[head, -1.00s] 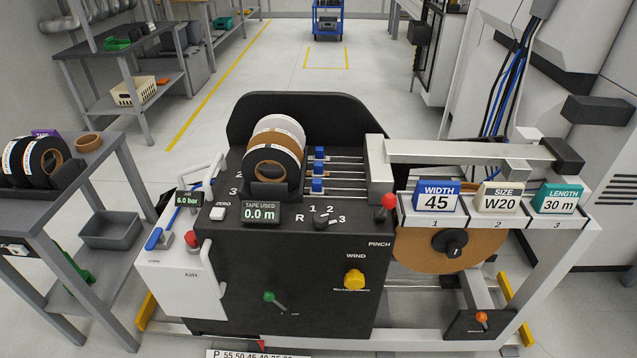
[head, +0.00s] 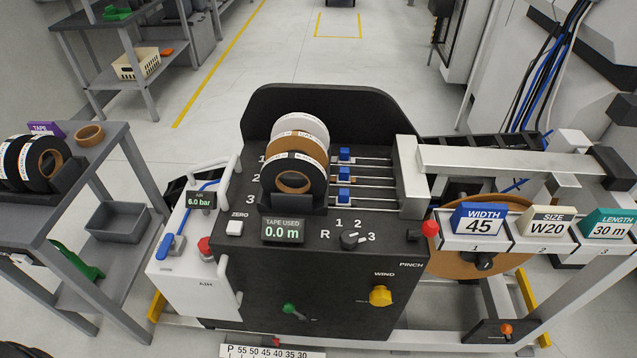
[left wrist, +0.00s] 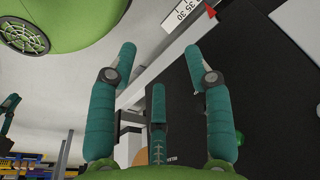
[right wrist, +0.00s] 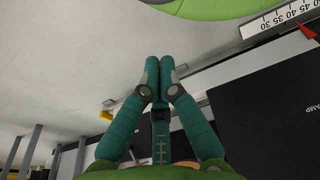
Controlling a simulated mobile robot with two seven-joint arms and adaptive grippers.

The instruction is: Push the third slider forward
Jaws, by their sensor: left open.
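Three blue sliders sit on parallel rods on the black machine, right of the tape rolls. The third slider (head: 344,194) is the nearest, in the row beside number 3. The second slider (head: 344,173) and first slider (head: 344,154) line up behind it. All three are at the left part of their rods, close to the rolls. My left gripper (left wrist: 160,60) is open and empty, with its fingers spread below the machine's front. My right gripper (right wrist: 159,65) has its fingers together with nothing visible between them. Neither gripper shows in the head view.
Tape rolls (head: 294,172) stand left of the sliders, and a pale block (head: 411,178) stands at the rods' right end. A red knob (head: 430,229) and a selector dial (head: 350,239) are nearby. A grey shelf (head: 95,165) stands to the left.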

